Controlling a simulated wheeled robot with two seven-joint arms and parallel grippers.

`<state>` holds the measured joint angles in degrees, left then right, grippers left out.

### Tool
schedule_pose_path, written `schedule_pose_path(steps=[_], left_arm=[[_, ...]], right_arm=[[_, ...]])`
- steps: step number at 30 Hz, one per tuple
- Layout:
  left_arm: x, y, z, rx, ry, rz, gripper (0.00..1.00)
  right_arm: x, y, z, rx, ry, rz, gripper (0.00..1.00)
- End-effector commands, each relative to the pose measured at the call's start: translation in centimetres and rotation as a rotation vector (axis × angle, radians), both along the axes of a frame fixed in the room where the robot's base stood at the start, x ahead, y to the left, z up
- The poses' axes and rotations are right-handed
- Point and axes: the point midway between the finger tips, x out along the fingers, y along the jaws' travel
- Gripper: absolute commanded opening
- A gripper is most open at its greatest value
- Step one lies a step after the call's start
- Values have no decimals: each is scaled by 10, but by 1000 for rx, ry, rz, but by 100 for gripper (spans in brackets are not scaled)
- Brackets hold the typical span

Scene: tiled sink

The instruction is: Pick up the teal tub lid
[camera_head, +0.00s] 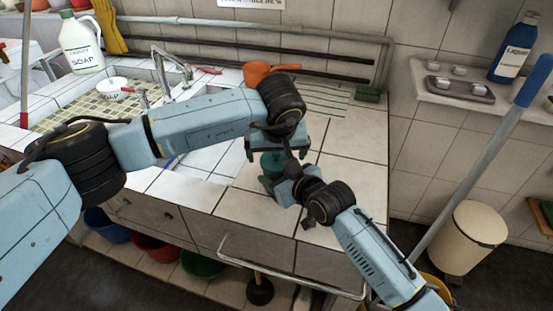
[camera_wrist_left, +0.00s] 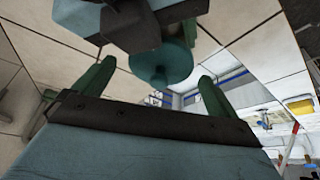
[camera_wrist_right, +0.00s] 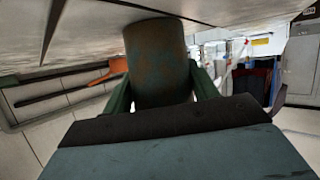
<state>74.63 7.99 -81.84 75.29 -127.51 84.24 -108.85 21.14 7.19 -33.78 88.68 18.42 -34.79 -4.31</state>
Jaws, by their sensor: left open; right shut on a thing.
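The teal tub (camera_wrist_right: 158,60), a worn cylinder, stands between the fingers of my right gripper (camera_wrist_right: 165,85), which is shut on it. In the head view the tub (camera_head: 271,163) is small and partly hidden by both grippers, over the tiled counter. Its round teal lid (camera_wrist_left: 162,62) with a small knob shows in the left wrist view. My left gripper (camera_wrist_left: 155,85) is open, with its green fingers on either side of the lid and apart from it in that view. In the head view my left gripper (camera_head: 276,150) is above the tub and my right gripper (camera_head: 273,182) is at its near side.
The sink tap (camera_head: 170,68) and soap jug (camera_head: 82,45) are to the left. A metal rail (camera_head: 290,277) runs along the counter front. The counter's right part (camera_head: 355,160) is clear.

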Motion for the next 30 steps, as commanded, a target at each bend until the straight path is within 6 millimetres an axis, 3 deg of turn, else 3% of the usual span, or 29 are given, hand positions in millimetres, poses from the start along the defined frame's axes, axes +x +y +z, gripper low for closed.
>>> schedule_pose_path(steps=[2, 13, 23, 30], left_arm=[[0, 0, 0, 0, 0, 0, 97], [0, 0, 0, 0, 1, 0, 50], [0, 0, 4, 0, 0, 1, 50], [1, 0, 46, -1, -5, 0, 50]], right_arm=[[0, 0, -1, -2, 1, 0, 32], [0, 0, -1, -1, 2, 0, 32], [0, 0, -1, -1, 1, -1, 32], [0, 0, -1, -2, 1, -1, 32]])
